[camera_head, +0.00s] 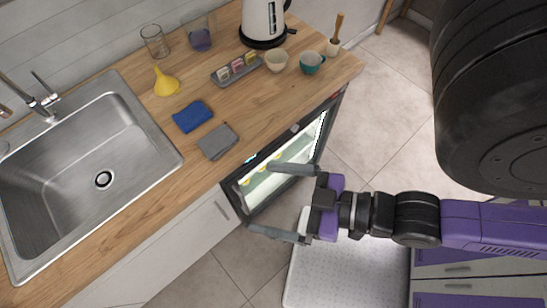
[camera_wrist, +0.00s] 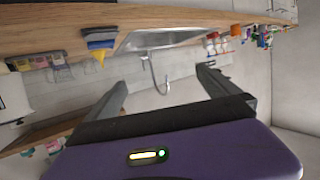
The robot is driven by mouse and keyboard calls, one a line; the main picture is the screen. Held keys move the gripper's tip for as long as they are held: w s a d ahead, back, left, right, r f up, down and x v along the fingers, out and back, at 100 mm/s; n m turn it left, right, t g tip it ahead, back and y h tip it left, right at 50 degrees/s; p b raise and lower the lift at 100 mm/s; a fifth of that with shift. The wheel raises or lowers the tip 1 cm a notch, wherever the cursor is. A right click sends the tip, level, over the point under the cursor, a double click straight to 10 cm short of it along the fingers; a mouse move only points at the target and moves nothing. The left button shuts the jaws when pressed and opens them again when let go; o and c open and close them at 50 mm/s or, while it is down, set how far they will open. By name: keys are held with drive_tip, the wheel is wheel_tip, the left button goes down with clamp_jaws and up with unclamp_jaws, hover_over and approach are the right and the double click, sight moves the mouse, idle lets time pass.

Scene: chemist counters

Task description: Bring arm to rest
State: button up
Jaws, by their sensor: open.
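My arm reaches in from the right of the head view, with purple and black links. My gripper (camera_head: 262,200) is open, its two grey fingers spread wide apart with nothing between them. It is in front of the counter, by the lit under-counter appliance (camera_head: 283,165). In the wrist view my gripper's fingers (camera_wrist: 165,90) are also apart and empty, with the sink (camera_wrist: 170,38) and its tap seen beyond them.
The wooden counter (camera_head: 155,125) holds a sink (camera_head: 70,175), a yellow funnel (camera_head: 166,83), blue (camera_head: 192,116) and grey (camera_head: 218,141) cloths, a tray (camera_head: 236,70), two cups, glasses and a kettle (camera_head: 263,22). A white dotted surface (camera_head: 345,275) lies below my arm. Floor at upper right is clear.

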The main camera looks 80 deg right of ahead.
drive_tip(key=shift+s+d+r, duration=0.2)
drive_tip(key=shift+s+r, duration=0.3)
drive_tip(key=shift+r, duration=0.05)
wheel_tip(320, 180, down, 5)
drive_tip(key=b, duration=0.5)
drive_tip(key=shift+f, duration=0.1)
drive_tip(key=shift+c, duration=0.2)
idle(0.4)
